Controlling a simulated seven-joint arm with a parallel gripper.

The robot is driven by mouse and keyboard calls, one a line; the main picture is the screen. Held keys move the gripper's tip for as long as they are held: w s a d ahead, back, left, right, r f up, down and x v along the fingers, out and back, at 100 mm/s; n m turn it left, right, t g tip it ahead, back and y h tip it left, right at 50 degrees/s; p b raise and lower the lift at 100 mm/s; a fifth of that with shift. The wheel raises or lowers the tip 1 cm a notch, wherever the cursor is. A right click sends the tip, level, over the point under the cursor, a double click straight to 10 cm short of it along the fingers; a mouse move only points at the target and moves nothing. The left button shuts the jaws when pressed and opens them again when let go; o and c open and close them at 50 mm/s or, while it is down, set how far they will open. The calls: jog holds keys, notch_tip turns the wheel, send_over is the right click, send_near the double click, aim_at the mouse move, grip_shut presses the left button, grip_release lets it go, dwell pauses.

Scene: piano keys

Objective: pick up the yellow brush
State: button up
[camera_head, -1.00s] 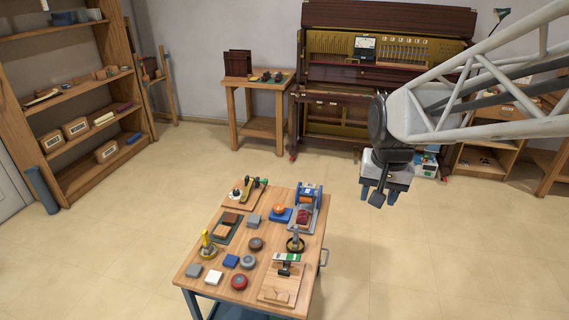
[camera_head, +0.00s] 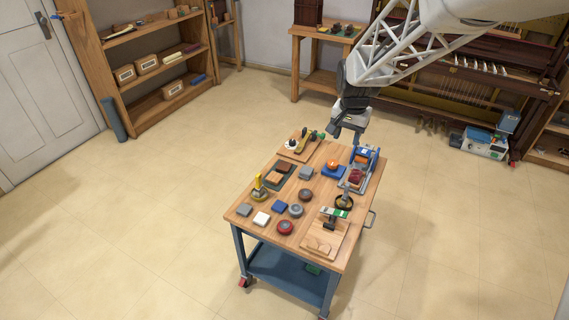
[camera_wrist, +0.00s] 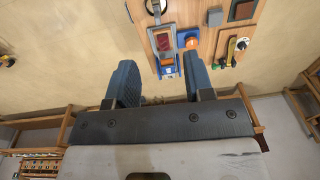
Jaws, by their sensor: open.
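A small upright yellow object, likely the yellow brush (camera_head: 259,187), stands near the left edge of the wooden table top (camera_head: 238,222). Its bristles are too small to make out. My gripper (camera_head: 346,134) is open and empty, above the far edge of the table, behind and to the right of the yellow object. In the wrist view, the two blue fingers of my gripper (camera_wrist: 161,82) are spread apart with nothing between them. I cannot make out the upright yellow object in the wrist view.
A blue device (camera_head: 366,158) stands near my gripper at the back right. A board with a yellow-and-green tool (camera_head: 309,138) lies at the back left. Grey and blue blocks (camera_head: 279,206) and round pucks (camera_head: 285,227) crowd the front.

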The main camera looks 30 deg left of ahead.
jog(key=w+a+f, duration=0.1)
jog(key=a+f, duration=0.5)
jog(key=a, duration=0.3)
jog(key=w+a+f, duration=0.1)
jog(key=a+f, duration=0.5)
jog(key=a, duration=0.2)
send_over(259, 180)
jog(key=a, duration=0.1)
jog(key=shift+g, duration=0.4)
jog(key=f, duration=0.8)
jog(key=w+f, duration=0.1)
jog(key=f, duration=0.3)
jog(key=shift+f, duration=0.4)
jog(key=shift+f, duration=1.3)
jog(key=shift+d+f, duration=0.1)
jog(key=shift+f, duration=2.5)
jog(key=shift+c, duration=0.2)
